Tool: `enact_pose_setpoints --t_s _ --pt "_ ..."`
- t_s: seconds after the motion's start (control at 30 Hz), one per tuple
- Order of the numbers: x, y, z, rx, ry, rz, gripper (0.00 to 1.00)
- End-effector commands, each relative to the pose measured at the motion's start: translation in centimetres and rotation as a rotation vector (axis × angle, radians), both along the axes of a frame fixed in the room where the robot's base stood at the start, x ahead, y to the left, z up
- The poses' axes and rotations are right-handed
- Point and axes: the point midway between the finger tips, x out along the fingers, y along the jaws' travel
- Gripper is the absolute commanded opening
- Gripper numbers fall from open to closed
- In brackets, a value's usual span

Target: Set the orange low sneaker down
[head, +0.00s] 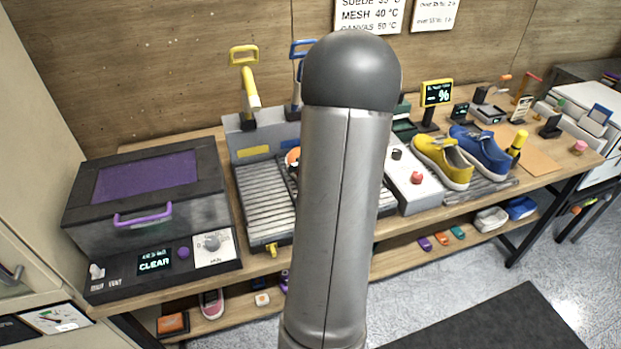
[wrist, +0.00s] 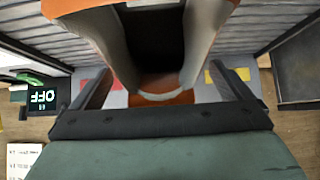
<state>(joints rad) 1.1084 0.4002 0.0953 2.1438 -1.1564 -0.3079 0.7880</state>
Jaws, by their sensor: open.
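The orange low sneaker (wrist: 174,96) fills the upper middle of the wrist view, its dark opening facing the camera. In the head view only a small orange patch of it (head: 293,157) shows beside my arm, over the ribbed grey rack (head: 262,190). My gripper (wrist: 163,80) is open, with one dark finger on each side of the sneaker's near end. Gaps show between the fingers and the shoe. The sneaker's underside is hidden, so its contact with the rack cannot be seen. My arm hides the gripper in the head view.
A dark box with a purple window (head: 147,178) stands left of the rack. A yellow sneaker (head: 441,160) and a blue sneaker (head: 481,150) stand to the right. Yellow and blue handles (head: 244,75) rise behind the rack. A display in the wrist view reads OFF (wrist: 42,97).

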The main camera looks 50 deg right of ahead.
Motion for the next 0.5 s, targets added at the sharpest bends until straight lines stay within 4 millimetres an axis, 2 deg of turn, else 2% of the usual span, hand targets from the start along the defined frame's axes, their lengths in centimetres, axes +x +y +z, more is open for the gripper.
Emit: enact_pose_setpoints --t_s 0.03,0.13,0.4,0.43,0.5 --pt "0.51 -0.31 -0.86 0.002 0.000 0.000 0.98" --pt "1.15 -0.70 -1.47 0.001 0.001 0.001 0.98" --pt "1.33 -0.88 -1.56 0.000 0.000 0.000 0.98" --pt "1.33 -0.88 -1.56 0.000 0.000 0.000 0.96" --pt "1.32 -0.87 -1.56 0.000 0.000 0.000 0.76"
